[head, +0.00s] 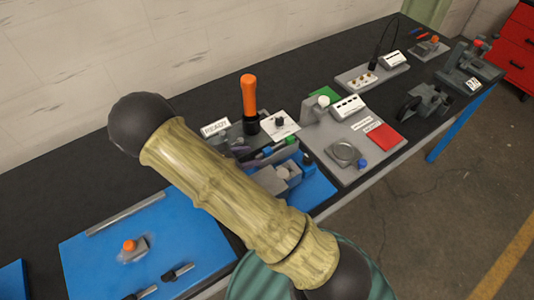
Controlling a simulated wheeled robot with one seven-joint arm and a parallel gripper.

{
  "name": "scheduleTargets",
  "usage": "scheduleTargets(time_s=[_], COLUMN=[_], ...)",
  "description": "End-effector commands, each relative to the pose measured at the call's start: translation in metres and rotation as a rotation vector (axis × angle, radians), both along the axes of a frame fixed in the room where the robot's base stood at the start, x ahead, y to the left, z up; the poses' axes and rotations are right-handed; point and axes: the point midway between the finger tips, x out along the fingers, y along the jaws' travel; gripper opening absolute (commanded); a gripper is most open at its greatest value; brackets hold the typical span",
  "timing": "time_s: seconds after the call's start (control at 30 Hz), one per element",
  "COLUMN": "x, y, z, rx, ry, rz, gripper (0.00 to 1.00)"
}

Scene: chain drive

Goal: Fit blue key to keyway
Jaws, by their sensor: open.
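I cannot make out the blue key or the keyway for certain. A small blue piece (307,160) shows beside a green knob (291,141) at the grey blocks (285,172) on a blue board (318,190), just right of my arm. My arm's large bamboo-like link crosses the middle of the view and hides the left part of this cluster. My gripper cannot be made out; it may be behind the link or among the dark parts there.
An orange-handled lever (249,95) stands behind the link, near a READY sign (215,127). A blue mat (90,262) at lower left holds an orange-topped part (130,246) and dark pins (178,272). A grey plate (330,135) with a red pad (384,137) lies right.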

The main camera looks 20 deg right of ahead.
Motion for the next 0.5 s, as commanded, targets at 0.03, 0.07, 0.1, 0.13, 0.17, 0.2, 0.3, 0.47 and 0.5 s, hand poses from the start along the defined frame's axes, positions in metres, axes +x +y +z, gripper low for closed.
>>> scheduleTargets(time_s=[0.03,0.07,0.1,0.13,0.17,0.2,0.3,0.47,0.5], x=[0.0,0.001,0.001,0.002,0.003,0.004,0.008,0.013,0.014], y=[-0.002,-0.004,-0.007,-0.01,-0.014,-0.02,-0.034,-0.047,-0.048], z=[0.0,0.0,0.0,0.0,-0.001,-0.001,-0.007,-0.015,-0.016], rx=[-0.001,-0.001,-0.001,-0.002,-0.002,-0.003,-0.003,0.0,0.0], ry=[0.0,0.0,0.001,0.002,0.003,0.003,0.003,0.001,0.0], rz=[-0.001,-0.002,-0.003,-0.002,-0.002,-0.003,-0.003,-0.001,0.0], gripper=[0.45,0.45,0.45,0.45,0.45,0.45,0.45,0.45,0.45])
